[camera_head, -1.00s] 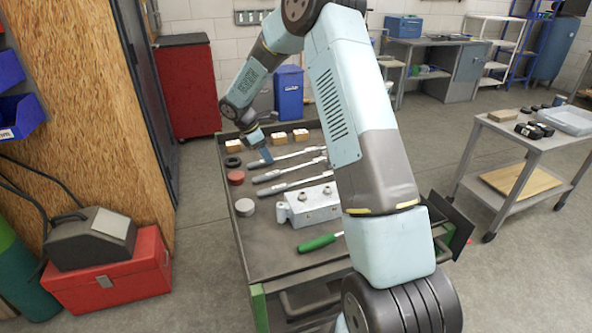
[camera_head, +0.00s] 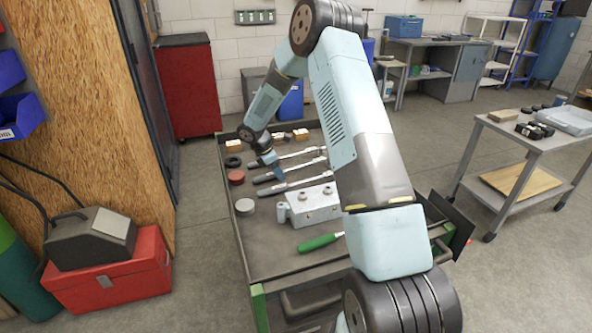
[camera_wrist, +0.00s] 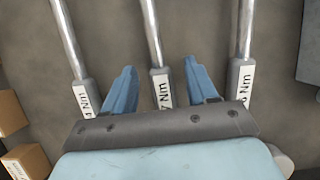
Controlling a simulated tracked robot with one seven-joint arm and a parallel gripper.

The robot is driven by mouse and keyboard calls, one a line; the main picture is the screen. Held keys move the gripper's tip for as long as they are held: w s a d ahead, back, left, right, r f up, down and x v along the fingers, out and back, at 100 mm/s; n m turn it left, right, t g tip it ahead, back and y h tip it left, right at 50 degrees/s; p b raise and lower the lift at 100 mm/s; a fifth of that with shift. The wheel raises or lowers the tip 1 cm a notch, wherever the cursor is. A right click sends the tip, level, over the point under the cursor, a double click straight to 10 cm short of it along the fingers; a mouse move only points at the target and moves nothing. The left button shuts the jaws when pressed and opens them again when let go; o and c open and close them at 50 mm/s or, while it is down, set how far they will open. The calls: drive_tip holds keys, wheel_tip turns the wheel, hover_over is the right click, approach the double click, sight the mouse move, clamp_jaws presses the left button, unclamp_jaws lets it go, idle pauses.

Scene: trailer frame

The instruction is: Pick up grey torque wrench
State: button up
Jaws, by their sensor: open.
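Three torque wrenches with grey handles, white labels and bright steel shafts lie side by side on the dark cart top: a far one (camera_head: 297,154), a middle one (camera_head: 264,179) and a near one (camera_head: 300,183). In the wrist view the middle wrench (camera_wrist: 161,92) lies between the blue fingers of my gripper (camera_wrist: 160,65); its label reads "7 Nm" in part. The other two, left (camera_wrist: 82,97) and right (camera_wrist: 242,80), lie outside the fingers. My gripper (camera_head: 273,167) is open and low over the handles. The middle handle's end is hidden behind the gripper body.
The cart (camera_head: 262,240) also holds a grey metal block (camera_head: 314,206), a green-handled tool (camera_head: 320,243), a red round piece (camera_head: 236,177), a grey disc (camera_head: 245,206), a black ring (camera_head: 232,162) and wooden blocks (camera_head: 300,134). The cart's front left is clear.

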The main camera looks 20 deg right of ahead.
clamp_jaws()
idle(0.5)
